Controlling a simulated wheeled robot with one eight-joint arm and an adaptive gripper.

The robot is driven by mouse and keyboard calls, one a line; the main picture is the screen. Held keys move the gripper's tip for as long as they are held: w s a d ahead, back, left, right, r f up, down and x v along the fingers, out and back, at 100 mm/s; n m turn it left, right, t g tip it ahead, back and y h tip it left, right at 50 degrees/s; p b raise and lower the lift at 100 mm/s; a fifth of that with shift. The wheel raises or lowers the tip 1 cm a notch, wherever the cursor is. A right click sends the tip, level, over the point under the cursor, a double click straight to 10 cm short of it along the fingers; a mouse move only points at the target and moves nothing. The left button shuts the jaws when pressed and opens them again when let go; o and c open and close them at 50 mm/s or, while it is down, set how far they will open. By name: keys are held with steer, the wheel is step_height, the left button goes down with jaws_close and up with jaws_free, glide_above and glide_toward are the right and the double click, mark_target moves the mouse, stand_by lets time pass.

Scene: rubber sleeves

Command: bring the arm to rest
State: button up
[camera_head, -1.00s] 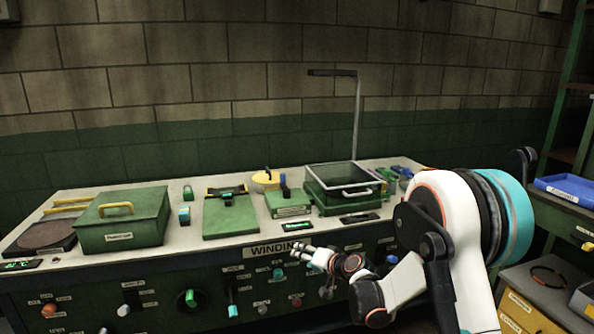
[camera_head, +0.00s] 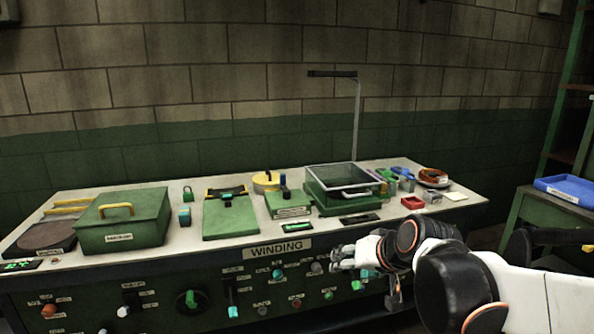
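My gripper (camera_head: 340,258) is in front of the workbench's front panel, at its right part, with its fingers pointing left. It is small in the picture, so I cannot tell whether its fingers are open or shut. I see nothing held between them. My arm reaches in from the lower right corner and covers part of the panel's right end.
The workbench top (camera_head: 165,258) carries a green lidded box (camera_head: 122,232), a green plate (camera_head: 231,218), a clear-lidded green tray (camera_head: 343,196) and small bins at the right. Knobs and levers stick out of its front. A blue tray (camera_head: 566,188) stands on the right shelf.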

steer(key=s+d+f+h, duration=0.1)
steer(key=s+d, duration=0.3)
steer(key=s, duration=0.6)
steer(key=s+d+f+g+h, duration=0.1)
steer(key=s+d+h, duration=0.1)
steer(key=s, duration=0.8)
steer(key=shift+s+d+f+n+g, duration=0.25)
steer(key=shift+d+f+n+g, duration=0.05)
steer(key=shift+d, duration=0.55)
